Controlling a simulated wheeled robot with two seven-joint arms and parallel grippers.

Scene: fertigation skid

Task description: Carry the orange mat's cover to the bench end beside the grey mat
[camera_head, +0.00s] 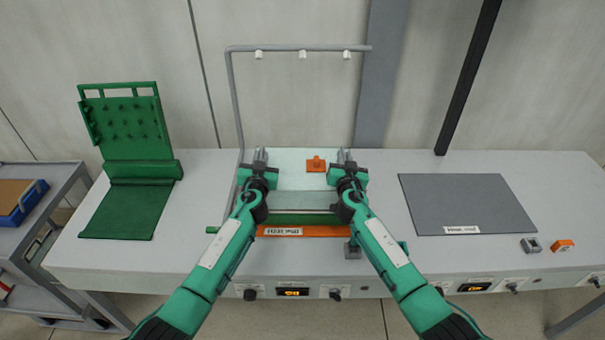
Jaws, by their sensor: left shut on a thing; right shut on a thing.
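The cover (300,183) is a pale, see-through green lid with a small orange piece (316,165) on its top. It is in the middle of the bench, above a green tray (300,219) and the orange mat (325,231), whose front strip shows. I cannot tell whether the cover rests on the tray or is raised. My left gripper (260,157) is shut on the cover's left side, my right gripper (344,157) on its right side. The grey mat (465,195) lies flat and bare to the right.
A grey pipe frame (300,48) with nozzles stands behind the cover. A green rack (125,125) stands at left.

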